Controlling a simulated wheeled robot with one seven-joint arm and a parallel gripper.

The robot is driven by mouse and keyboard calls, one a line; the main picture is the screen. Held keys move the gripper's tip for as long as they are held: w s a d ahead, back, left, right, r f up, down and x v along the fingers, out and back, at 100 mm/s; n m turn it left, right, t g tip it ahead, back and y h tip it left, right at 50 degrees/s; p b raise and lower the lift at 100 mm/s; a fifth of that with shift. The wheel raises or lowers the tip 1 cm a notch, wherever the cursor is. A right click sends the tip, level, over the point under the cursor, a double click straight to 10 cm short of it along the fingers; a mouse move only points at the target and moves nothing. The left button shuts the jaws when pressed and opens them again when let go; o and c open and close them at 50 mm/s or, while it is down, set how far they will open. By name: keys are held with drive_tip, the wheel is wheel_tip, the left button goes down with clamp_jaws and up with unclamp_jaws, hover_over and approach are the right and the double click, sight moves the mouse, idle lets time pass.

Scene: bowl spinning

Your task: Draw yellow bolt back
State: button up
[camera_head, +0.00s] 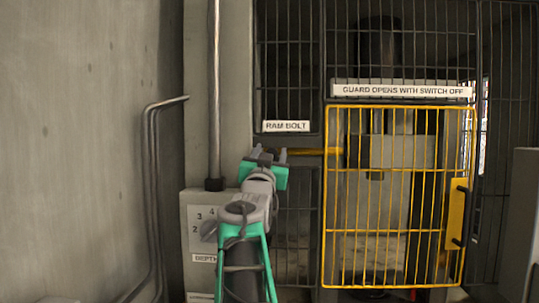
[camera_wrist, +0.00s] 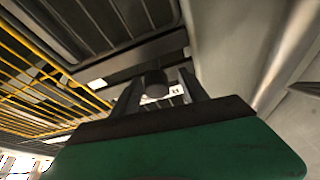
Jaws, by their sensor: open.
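The yellow bolt (camera_head: 314,152) is a thin horizontal rod below the RAM BOLT label (camera_head: 286,126) in the head view. Its right end reaches the left edge of the yellow guard (camera_head: 400,109). Its left part is hidden behind my gripper (camera_head: 269,156). My gripper is open, at the left end of the bolt. In the wrist view, a dark round knob (camera_wrist: 155,83) shows between the two fingers of my gripper (camera_wrist: 160,88). I cannot tell whether the fingers touch it.
A grey box with a numbered depth dial (camera_head: 208,229) stands left of my arm, with a vertical pipe (camera_head: 214,90) above it. Dark mesh panels (camera_head: 288,60) surround the guard. The guard has a black handle (camera_head: 461,215). A bent rail (camera_head: 152,190) runs along the left wall.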

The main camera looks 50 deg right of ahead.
drive_tip(key=b+v, duration=0.3)
drive_tip(key=v, duration=0.5)
